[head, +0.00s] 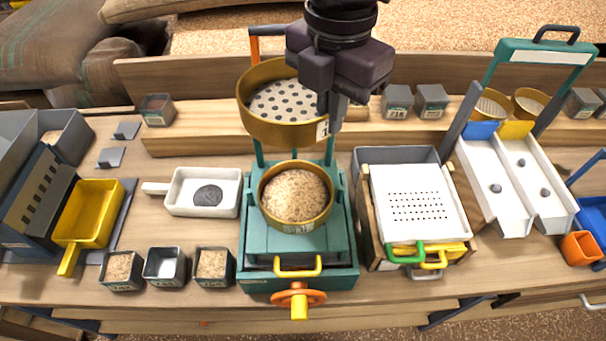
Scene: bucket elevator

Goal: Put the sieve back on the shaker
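The brass sieve (266,128), with a perforated plate in its bottom, is above and behind the pan on the teal shaker (256,240). My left gripper (333,112) comes down at the sieve's right side, with its fingers at the rim by a white label. It looks shut on the rim, though the sieve's underside and any contact below are hidden. The shaker stands at the middle of the bench. Its brass pan (295,196), full of tan grains, sits on top. Two teal posts rise behind the pan. My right gripper is not in view.
Several small grey bins (122,268) stand at front left. A white perforated tray (416,203) and white chutes (492,180) stand right. A wooden shelf (195,140) runs behind.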

